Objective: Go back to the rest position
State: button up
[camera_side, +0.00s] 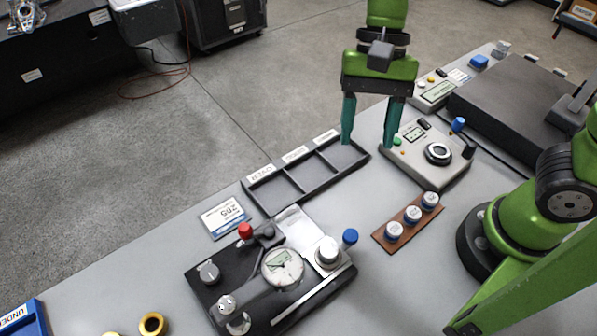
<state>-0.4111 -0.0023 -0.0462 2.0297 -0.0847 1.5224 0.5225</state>
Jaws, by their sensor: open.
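My gripper (368,140) is in the upper middle of the side view, pointing down, with its two teal fingers spread apart and nothing between them. Its left fingertip appears over the right end of the black sorting tray (285,187), and its right fingertip appears beside the control box (428,178). I cannot tell the exact height of the fingertips above the table.
A dial gauge fixture (283,268) stands at the front. A brown block (386,238) with 3 white-and-blue pieces lies right of centre. A dark plate (510,108) is at the back right. Brass rings (152,324) and a blue bin (24,320) are front left.

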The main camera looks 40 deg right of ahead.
jog(key=s+d+r+n+t+h, duration=0.1)
jog(key=d+r+n+t, duration=0.3)
jog(key=d+t, duration=0.6)
jog(key=d, duration=0.3)
jog(key=shift+d+r, duration=0.2)
jog(key=shift+r, duration=0.15)
